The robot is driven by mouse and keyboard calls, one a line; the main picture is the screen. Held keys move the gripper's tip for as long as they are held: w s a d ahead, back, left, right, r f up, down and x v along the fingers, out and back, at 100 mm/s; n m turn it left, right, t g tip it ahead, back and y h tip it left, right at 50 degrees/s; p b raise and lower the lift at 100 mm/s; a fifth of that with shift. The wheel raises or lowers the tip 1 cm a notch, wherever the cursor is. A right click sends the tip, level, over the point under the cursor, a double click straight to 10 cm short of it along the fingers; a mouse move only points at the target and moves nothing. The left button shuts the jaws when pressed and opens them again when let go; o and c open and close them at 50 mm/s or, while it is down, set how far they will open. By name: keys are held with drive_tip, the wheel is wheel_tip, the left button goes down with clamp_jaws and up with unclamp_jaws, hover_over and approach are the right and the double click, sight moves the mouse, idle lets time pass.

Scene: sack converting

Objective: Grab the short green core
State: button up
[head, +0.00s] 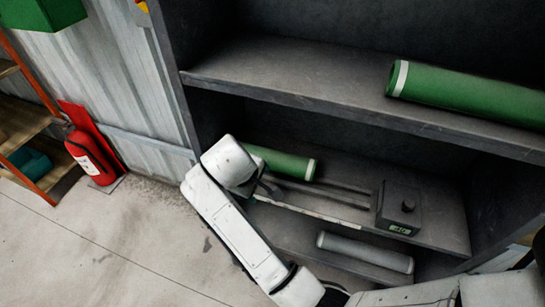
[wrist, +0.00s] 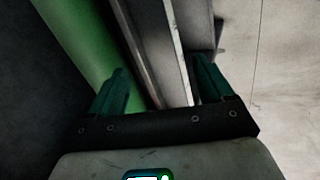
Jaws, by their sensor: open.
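The short green core (head: 282,162) lies on the middle shelf, its white-banded right end showing and its left end hidden behind my arm. A longer green core (head: 465,95) with a white band lies on the shelf above. My gripper (head: 262,190) is at the left front of the middle shelf, mostly hidden by my wrist in the head view. In the wrist view my gripper (wrist: 160,85) is open, with dark teal fingers apart. A green core (wrist: 80,40) passes at the left finger, not centred between the fingers; contact cannot be told.
A grey core (head: 365,252) lies on the lower shelf. A red extinguisher (head: 88,155) stands left. The floor (head: 100,245) at left is clear.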

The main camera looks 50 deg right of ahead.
sight(269, 156)
drive_tip(key=w+a+r+n+g, duration=0.1)
drive_tip(key=w+a+r, duration=0.1)
drive_tip(key=w+a, duration=0.1)
drive_tip(key=d+p, duration=0.1)
drive_tip(key=d, duration=0.8)
drive_tip(key=shift+w+r+p, duration=0.15)
drive_tip(key=shift+p, duration=0.2)
drive_tip(key=d, duration=0.2)
drive_tip(key=shift+d, duration=0.3)
drive_tip(key=shift+p+x, duration=0.35)
drive_tip(key=shift+x, duration=0.8)
drive_tip(key=shift+f, duration=0.4)
drive_tip(key=c, duration=1.2)
drive_tip(key=shift+r, duration=0.1)
